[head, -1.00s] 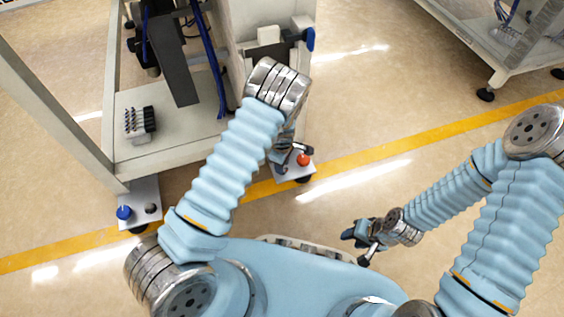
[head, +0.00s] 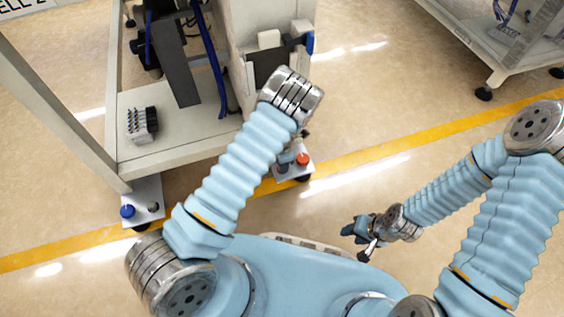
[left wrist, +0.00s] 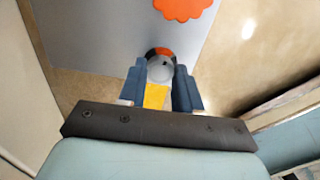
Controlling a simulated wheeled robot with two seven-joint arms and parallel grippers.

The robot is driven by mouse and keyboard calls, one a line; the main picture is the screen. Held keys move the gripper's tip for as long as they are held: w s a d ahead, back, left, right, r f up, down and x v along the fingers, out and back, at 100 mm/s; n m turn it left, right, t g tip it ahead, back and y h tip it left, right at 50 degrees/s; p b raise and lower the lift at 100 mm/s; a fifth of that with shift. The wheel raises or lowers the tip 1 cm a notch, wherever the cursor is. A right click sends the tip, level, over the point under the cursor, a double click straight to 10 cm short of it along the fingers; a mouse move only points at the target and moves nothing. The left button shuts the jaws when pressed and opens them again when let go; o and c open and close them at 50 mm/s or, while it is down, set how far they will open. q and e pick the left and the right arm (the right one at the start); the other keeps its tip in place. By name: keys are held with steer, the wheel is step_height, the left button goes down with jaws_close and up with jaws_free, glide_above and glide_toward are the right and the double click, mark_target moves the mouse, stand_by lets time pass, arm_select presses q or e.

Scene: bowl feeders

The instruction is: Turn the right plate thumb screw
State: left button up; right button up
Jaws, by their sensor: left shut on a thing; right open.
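The right plate (head: 294,177) is a small light metal foot plate at the machine's front right corner, carrying a red knob (head: 302,159). In the left wrist view the plate (left wrist: 110,35) is grey and the orange-red knob (left wrist: 185,8) is at the top edge. My left gripper (left wrist: 160,84) is shut on a round grey thumb screw (left wrist: 160,68) with a dark and red edge, between its two blue fingers. In the head view my left wrist mostly hides this grip. My right gripper (head: 362,240) is open and empty, low over the floor.
The left plate (head: 147,190) carries a blue knob (head: 127,211) and a dark screw (head: 153,207). The machine frame (head: 185,152) stands just beyond. Another machine (head: 510,55) is at the upper right. The floor (head: 375,100) between them is clear.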

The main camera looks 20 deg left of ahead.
arm_select(q)
steer(key=shift+n, duration=0.4)
steer(key=o, duration=1)
steer(key=shift+o, duration=0.2)
steer(key=shift+r, duration=0.1)
step_height(320, 180, up, 7)
steer(key=shift+r+p, duration=0.15)
steer(key=shift+p, duration=0.7)
